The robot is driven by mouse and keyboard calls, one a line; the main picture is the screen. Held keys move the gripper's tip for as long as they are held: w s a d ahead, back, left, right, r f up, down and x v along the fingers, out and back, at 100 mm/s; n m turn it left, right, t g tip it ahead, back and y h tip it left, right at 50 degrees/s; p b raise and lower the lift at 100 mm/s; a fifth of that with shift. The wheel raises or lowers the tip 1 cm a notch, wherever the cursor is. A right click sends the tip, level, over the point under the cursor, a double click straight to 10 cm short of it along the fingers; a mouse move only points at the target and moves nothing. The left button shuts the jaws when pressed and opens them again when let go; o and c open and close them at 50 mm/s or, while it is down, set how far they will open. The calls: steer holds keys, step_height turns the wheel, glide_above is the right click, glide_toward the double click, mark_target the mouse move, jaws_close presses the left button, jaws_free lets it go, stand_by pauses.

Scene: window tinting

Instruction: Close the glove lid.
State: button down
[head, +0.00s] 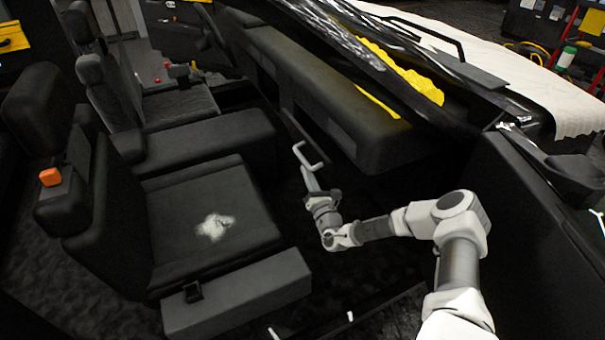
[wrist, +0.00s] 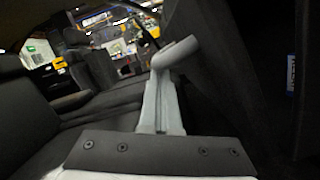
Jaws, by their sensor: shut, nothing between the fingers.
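My gripper (head: 307,160) reaches into the passenger footwell, between the front seat and the dashboard. Its pale fingers are together and hold nothing. In the wrist view the shut fingers (wrist: 165,90) point forward beside a large dark panel (wrist: 225,75) on the right. That panel may be the glove lid, but its outline is too dark to be sure. In the head view a thin dark edge (head: 302,133) slants down under the dashboard near the fingertips and may be the lid's edge. I cannot tell whether the fingers touch it.
The black dashboard (head: 330,95) runs across above the footwell. The front seat (head: 205,215) with a white patch is left of my gripper. A centre console (head: 215,150) lies beyond it. The door (head: 530,240) is at right. A small blue-white label (wrist: 291,75) shows at right.

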mark_target(314, 167)
steer(key=shift+w+d+r+m+p, duration=0.2)
steer(key=shift+d+r+m+p, duration=0.3)
steer(key=shift+r+m, duration=0.3)
steer(key=shift+w+d+r+p, duration=0.15)
steer(key=shift+w+d+p, duration=0.1)
steer(key=shift+d+p, duration=0.25)
steer(key=shift+d, duration=0.1)
